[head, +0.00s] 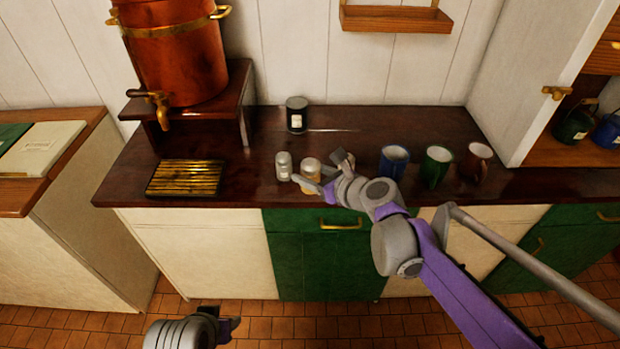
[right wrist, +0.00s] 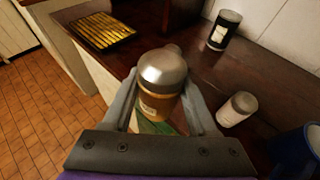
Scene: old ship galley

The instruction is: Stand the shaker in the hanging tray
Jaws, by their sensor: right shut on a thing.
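The shaker (head: 311,168), with a silver domed cap and amber contents, is upright between the fingers of my right gripper (head: 323,172), at the counter's front edge. In the right wrist view my right gripper (right wrist: 165,108) is shut on this shaker (right wrist: 162,80), with a finger on each side. I cannot tell whether its base touches the counter. The hanging tray (head: 396,19) is a wooden ledge on the back wall at the top, its upper part cut off. My left gripper (head: 222,328) is low in front of the cabinets, away from the counter; its jaws are unclear.
A grey shaker (head: 283,165) stands just left of the held one. A pale shaker (right wrist: 239,108) stands nearer the wall. Blue (head: 393,162), green (head: 436,166) and brown (head: 474,162) mugs stand right. A dark tin (head: 297,115), slatted tray (head: 185,178) and copper urn (head: 175,50) are left.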

